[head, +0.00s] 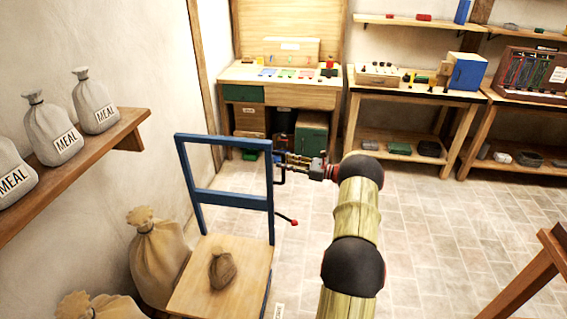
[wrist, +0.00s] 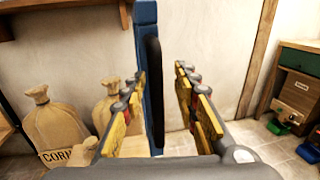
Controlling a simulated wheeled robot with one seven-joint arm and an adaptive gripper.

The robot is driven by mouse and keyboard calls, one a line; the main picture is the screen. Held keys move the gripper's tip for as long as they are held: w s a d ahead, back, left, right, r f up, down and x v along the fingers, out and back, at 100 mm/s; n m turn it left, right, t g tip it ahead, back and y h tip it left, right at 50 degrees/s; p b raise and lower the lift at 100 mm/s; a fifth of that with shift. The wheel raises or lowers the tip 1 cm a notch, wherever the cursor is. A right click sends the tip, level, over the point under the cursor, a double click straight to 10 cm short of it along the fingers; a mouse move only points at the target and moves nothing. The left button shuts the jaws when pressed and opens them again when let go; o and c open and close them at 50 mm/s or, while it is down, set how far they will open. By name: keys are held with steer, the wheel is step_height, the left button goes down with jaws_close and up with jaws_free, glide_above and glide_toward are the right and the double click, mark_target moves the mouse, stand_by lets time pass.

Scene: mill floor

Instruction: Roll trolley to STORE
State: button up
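The trolley has a blue upright frame (head: 224,137) and a wooden deck (head: 190,285), and stands by the left wall in the head view. A small brown sack (head: 222,269) lies on its deck. A red-tipped lever (head: 288,219) sticks out from its right side. My gripper (head: 284,163) is at the frame's right post. In the wrist view, the post (wrist: 146,35) and a black handle (wrist: 155,95) stand upright between the spread fingers of my gripper (wrist: 160,85). The handle is nearer the left finger, with a gap to the right one. I see no STORE marking.
Meal sacks (head: 52,128) sit on a wall shelf (head: 75,170) at left. Large sacks (head: 158,258) stand on the floor between wall and trolley. Benches (head: 405,92) line the back wall. A wooden stand (head: 525,280) is at right. The tiled floor (head: 430,235) between is clear.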

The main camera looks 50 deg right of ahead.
steer(key=v, duration=1.1)
steer(key=shift+s, duration=0.1)
